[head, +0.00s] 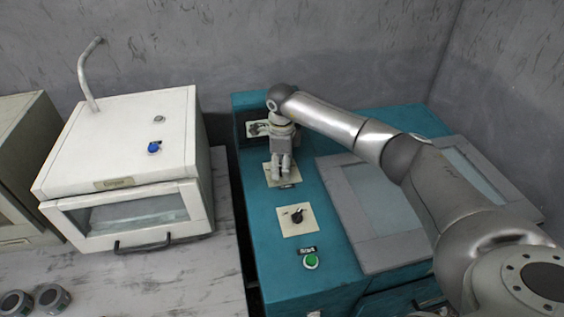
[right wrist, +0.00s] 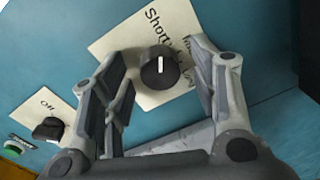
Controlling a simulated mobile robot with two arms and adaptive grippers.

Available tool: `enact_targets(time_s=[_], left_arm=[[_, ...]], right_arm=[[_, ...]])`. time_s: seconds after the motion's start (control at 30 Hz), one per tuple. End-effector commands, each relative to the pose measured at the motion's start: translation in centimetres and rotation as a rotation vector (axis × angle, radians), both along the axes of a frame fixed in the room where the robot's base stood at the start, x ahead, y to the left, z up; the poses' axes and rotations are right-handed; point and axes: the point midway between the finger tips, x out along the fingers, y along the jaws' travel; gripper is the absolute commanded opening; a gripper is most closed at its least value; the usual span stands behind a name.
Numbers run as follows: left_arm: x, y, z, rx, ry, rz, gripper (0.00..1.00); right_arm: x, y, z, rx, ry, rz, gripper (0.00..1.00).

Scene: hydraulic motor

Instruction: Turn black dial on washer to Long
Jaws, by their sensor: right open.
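The teal washer (head: 335,255) has several cream plates with black dials on its top. In the right wrist view, a round black dial (right wrist: 160,68) with a white pointer line sits on a cream plate (right wrist: 125,48). "Short" is legible there; other lettering is partly hidden. The pointer stands upright in the picture. My right gripper (head: 282,172) points down over this plate in the head view, hiding the dial. In the right wrist view, its spread fingers (right wrist: 158,80) stand either side of the dial with gaps, seemingly not touching. My left gripper is out of view.
A second black dial (head: 298,215) and a green button (head: 310,262) lie nearer the washer's front. Another plate (head: 258,128) is behind the gripper. A lid with a window (head: 350,245) is to the right. A white box appliance (head: 120,130) with a blue knob stands left.

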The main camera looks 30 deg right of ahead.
Motion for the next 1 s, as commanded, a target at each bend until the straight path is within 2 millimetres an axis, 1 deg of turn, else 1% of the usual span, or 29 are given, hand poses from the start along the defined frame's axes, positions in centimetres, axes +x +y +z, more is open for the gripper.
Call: enact_targets(time_s=[0.1, 0.3, 0.33, 0.6, 0.7, 1.0], left_arm=[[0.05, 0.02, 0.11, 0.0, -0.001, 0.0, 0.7], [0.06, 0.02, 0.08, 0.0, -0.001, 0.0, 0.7], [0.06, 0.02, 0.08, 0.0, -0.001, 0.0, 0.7], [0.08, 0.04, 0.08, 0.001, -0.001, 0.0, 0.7], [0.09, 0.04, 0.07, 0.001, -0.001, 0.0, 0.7], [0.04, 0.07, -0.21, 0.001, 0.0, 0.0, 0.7]], right_arm=[[0.03, 0.0, -0.35, 0.0, -0.001, 0.001, 0.54], [0.03, -0.01, -0.41, 0.0, -0.001, 0.001, 0.54], [0.04, 0.0, -0.41, 0.0, -0.001, 0.001, 0.53], [0.03, -0.01, -0.38, 0.0, -0.001, 0.0, 0.18], [0.03, -0.01, -0.37, 0.0, -0.001, 0.0, 0.08], [0.05, -0.02, -0.42, 0.0, -0.001, -0.046, 0.08]])
